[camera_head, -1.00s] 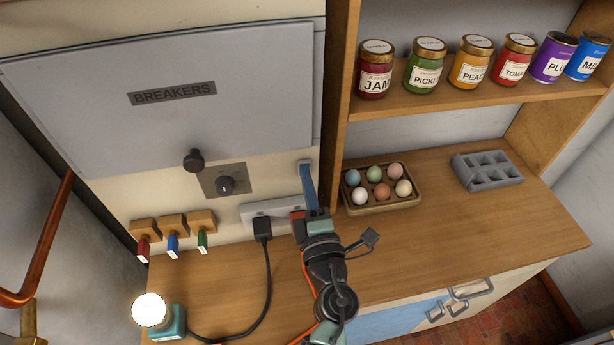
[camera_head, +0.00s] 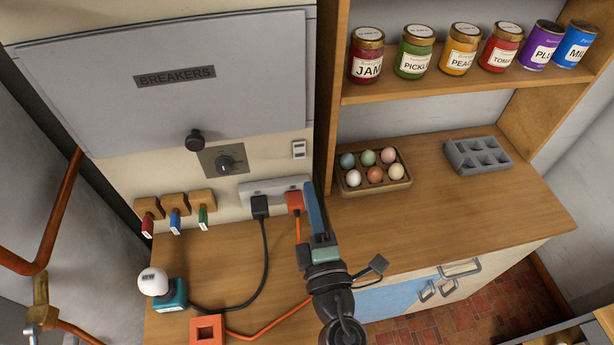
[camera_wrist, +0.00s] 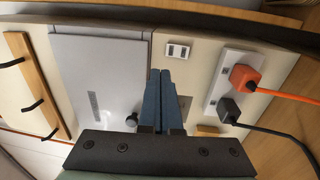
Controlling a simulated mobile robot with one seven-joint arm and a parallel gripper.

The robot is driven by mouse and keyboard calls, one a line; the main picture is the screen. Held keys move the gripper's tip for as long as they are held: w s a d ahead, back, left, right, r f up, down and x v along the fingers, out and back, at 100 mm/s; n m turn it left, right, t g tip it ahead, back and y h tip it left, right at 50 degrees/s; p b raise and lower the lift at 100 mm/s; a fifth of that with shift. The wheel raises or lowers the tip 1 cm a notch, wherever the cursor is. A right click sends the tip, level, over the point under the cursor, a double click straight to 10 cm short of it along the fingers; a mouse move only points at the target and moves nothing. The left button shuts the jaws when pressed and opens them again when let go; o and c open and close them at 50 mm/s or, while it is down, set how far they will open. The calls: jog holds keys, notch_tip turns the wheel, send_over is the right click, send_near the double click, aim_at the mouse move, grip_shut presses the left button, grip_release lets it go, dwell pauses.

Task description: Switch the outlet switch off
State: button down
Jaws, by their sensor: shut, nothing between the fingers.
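A small white wall switch (camera_head: 299,149), which looks like the outlet switch, is on the cream panel above the white outlet strip (camera_head: 247,188). The switch also shows in the wrist view (camera_wrist: 178,50), where its rocker position is too small to read. A black plug (camera_head: 260,206) and an orange plug (camera_head: 294,202) sit in the strip. The lamp bulb (camera_head: 152,281) on its teal base (camera_head: 174,295) is unlit. My gripper (camera_head: 309,186) has blue fingers that are shut and empty. It is below and slightly right of the switch, apart from it, beside the orange plug.
An egg carton (camera_head: 375,188) lies on the counter to the right. A wooden shelf post (camera_head: 330,90) stands close right of the switch. An orange socket block (camera_head: 207,329) is at the counter's front.

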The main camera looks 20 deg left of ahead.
jog(key=s, duration=0.1)
jog(key=s+d, duration=0.2)
jog(key=shift+r, duration=0.25)
dwell(0.4)
